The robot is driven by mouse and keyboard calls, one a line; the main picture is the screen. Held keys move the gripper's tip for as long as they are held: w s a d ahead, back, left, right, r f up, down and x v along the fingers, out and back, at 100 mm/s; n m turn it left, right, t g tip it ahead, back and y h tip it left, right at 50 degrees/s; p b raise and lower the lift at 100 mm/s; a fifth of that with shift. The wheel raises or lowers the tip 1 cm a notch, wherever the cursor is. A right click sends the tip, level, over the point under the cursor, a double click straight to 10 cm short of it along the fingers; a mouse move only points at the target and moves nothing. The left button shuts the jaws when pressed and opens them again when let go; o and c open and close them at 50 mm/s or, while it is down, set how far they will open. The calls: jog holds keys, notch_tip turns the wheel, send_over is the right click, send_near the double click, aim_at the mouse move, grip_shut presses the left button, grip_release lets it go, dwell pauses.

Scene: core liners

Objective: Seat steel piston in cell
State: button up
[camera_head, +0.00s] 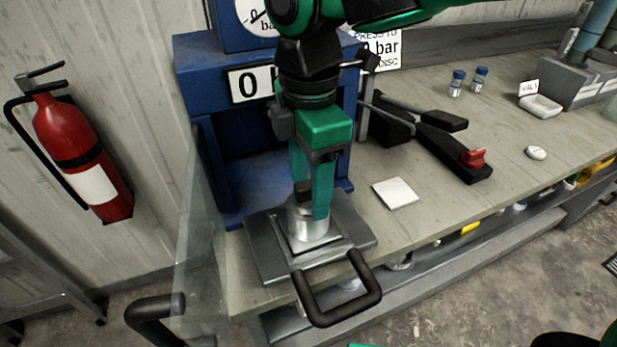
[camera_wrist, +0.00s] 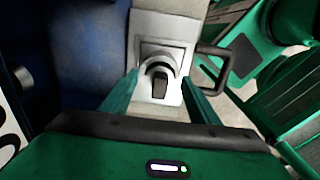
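A silver metal cylinder (camera_head: 312,228), which looks like the cell, stands upright on a grey sliding plate (camera_head: 262,255) in front of the blue press. A small dark piece (camera_head: 303,188) shows at its top between my fingers; it may be the top of the steel piston. In the wrist view this dark piece (camera_wrist: 160,88) lies in front of a round ring on a pale square plate (camera_wrist: 148,112). My gripper (camera_head: 309,205) points down over the cylinder. Its fingers stand apart on either side, with gaps to the dark piece in the wrist view. How deep the piston sits is hidden.
The blue press (camera_head: 200,95) stands behind, with a clear guard panel (camera_head: 202,235) at left. A black handle (camera_head: 340,318) juts from the plate's front. A white square pad (camera_head: 395,193) and a black lever tool (camera_head: 450,150) with a red part lie to the right.

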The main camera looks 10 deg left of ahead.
aim_at(310, 184)
jog(key=shift+r, duration=0.15)
notch_tip(310, 184, up, 12)
dwell(0.7)
jog(key=w+d+f+m, duration=0.3)
jog(key=d+m, duration=0.2)
jog(key=d, duration=0.4)
jog(key=w+d+f+m, duration=0.25)
jog(key=d+m, duration=0.25)
jog(key=d, duration=0.4)
jog(key=w+d+f+m, duration=0.25)
jog(key=d+m, duration=0.25)
jog(key=d, duration=0.3)
jog(key=s+d+f+m, duration=0.6)
jog(key=s+d+m, duration=0.1)
jog(key=d, duration=0.3)
jog(key=s+d+f+m, duration=0.6)
jog(key=s+d+m, duration=0.2)
jog(key=d, duration=0.2)
jog(key=shift+d+m, duration=0.3)
jog(key=shift+m, duration=0.1)
